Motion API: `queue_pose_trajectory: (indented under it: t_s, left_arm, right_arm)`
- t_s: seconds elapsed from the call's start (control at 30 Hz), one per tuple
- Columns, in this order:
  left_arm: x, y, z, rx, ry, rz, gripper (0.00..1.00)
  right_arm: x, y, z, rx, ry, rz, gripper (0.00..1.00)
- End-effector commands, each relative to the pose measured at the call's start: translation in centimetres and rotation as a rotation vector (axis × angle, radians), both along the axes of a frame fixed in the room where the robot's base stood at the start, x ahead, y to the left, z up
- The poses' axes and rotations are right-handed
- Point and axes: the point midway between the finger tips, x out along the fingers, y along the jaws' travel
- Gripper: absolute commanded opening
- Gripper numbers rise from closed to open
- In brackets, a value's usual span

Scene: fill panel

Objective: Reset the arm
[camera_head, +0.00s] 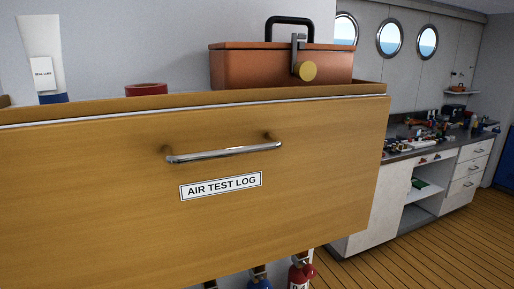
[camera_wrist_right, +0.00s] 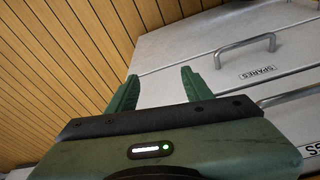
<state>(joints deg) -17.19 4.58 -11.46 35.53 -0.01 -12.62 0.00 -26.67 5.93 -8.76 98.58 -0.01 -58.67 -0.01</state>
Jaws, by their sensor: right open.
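My right gripper (camera_wrist_right: 158,92) shows in the right wrist view with its two green fingers apart and nothing between them. A white drawer front (camera_wrist_right: 215,60) with a metal handle and a "SPARES" label lies beyond the fingers. I cannot tell if the fingers touch it. Neither of my grippers nor either arm shows in the head view. My left gripper is in no view.
A wooden drawer front (camera_head: 120,180) labelled "AIR TEST LOG" fills much of the head view. An orange-brown box (camera_head: 240,68), a red ring (camera_head: 146,89) and a white tube (camera_head: 40,50) show above it. A cluttered workbench (camera_head: 400,150) stands right. Plank floor (camera_head: 430,250) is clear.

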Motion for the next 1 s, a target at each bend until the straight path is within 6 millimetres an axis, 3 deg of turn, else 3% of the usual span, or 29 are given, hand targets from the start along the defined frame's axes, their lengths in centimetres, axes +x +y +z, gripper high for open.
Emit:
queue_pose_trajectory:
  t_s: [0.03, 0.2, 0.5, 0.7, 0.83, 1.0]
  left_arm:
    - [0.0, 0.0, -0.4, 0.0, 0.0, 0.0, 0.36]
    - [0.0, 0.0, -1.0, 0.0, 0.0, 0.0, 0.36]
    - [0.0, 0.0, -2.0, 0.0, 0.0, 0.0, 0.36]
    - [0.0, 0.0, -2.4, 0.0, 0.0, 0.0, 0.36]
    - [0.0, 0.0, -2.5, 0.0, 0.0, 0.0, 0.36]
    - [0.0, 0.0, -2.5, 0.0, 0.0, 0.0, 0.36]
  right_arm:
    - [-0.8, -0.1, -2.7, -0.003, 0.017, 0.002, 0.51]
    - [-4.2, -0.6, -9.9, -0.006, 0.049, 0.008, 0.51]
    - [-12.5, -2.0, -19.6, -0.014, 0.102, 0.02, 0.51]
    - [-17.0, -2.9, -22.4, -0.017, 0.124, 0.027, 0.51]
    - [-18.4, -3.2, -23.0, -0.019, 0.128, 0.029, 0.51]
    - [-18.6, -3.3, -23.1, -0.019, 0.128, 0.029, 0.51]
